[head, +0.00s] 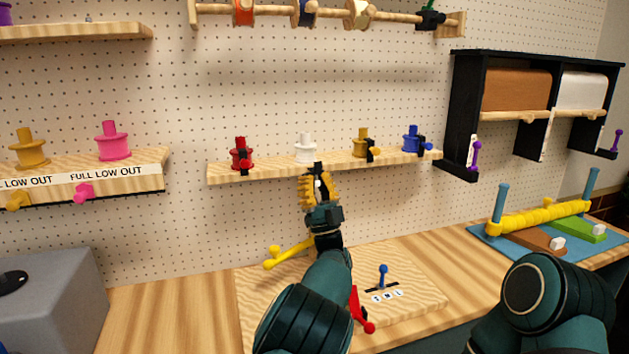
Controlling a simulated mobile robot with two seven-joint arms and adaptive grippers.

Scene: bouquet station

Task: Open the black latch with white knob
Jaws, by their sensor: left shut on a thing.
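A white knob (305,149) stands on the middle shelf, between a red knob and a yellow one. Its black latch is mostly hidden by my left gripper (319,178); a small dark part shows at the fingertips. My left gripper reaches up to the shelf's front edge, just below and right of the white knob. Its yellow fingers are shut on what appears to be the black latch. My right gripper is out of view.
Red (241,154), yellow (361,144) and blue (411,138) knobs with black latches share the wooden shelf (269,170). Below are a yellow handle (287,255), a red handle (364,318) and a blue lever (382,276). A black cabinet (462,110) stands right.

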